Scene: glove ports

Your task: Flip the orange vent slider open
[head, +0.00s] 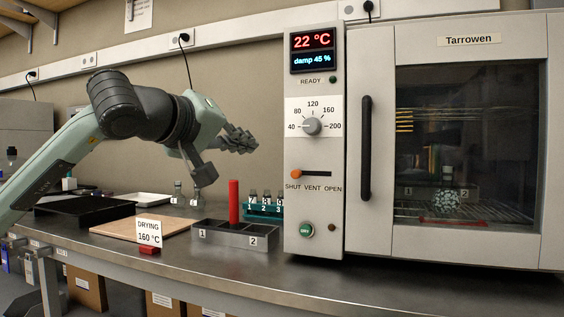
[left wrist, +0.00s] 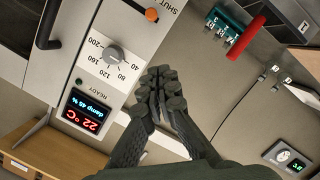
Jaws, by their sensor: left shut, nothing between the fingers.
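The orange vent slider (head: 296,174) sits at the left, SHUT end of its dark slot on the oven's control panel (head: 313,220). It also shows at the top of the left wrist view (left wrist: 152,15). My left gripper (head: 247,140) is shut and empty, in the air to the left of the panel, higher than the slider and apart from it. Its closed fingers (left wrist: 160,82) show in the left wrist view beside the panel's edge. My right gripper is in neither view.
The oven door (head: 467,245) is closed, with a black handle (head: 366,148). A dial (head: 312,126) is above the slider and a green button (head: 306,230) below. A red upright cylinder (head: 234,201) stands in a grey two-part tray (head: 265,240), near a teal vial rack (head: 262,210).

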